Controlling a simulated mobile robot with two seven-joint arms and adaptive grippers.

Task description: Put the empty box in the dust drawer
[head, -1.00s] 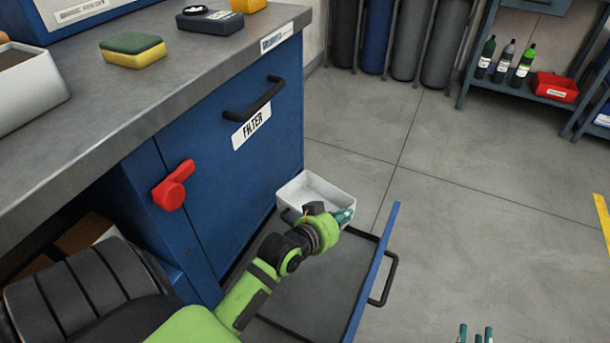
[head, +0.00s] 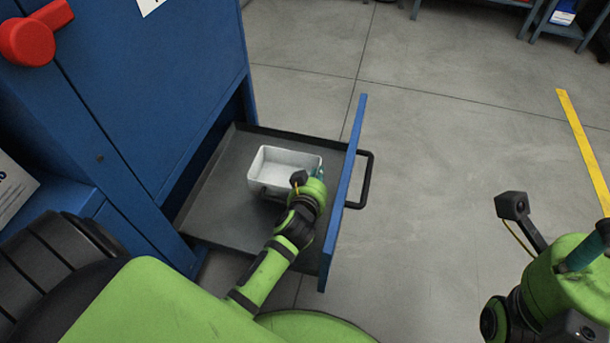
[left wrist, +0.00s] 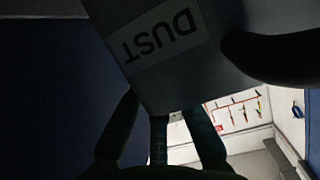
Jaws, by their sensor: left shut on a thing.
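The empty white box (head: 283,186) is open at the top and shows within the outline of the pulled-out dust drawer (head: 222,215). I cannot tell whether it rests on the drawer floor or hangs just above it. My left gripper (head: 318,174) is shut on the box at its right side, near the drawer's blue front. In the left wrist view the box (left wrist: 228,70) fills the top, with an upside-down DUST label, and the left fingers (left wrist: 158,130) reach it. My right gripper (head: 584,254) is partly in view at the right edge; its fingertips are cut off.
The blue cabinet (head: 150,100) with a red handle (head: 28,40) stands at the left. The drawer front (head: 345,190) has a black pull (head: 368,180). The floor right of it is clear, with a yellow line (head: 583,145).

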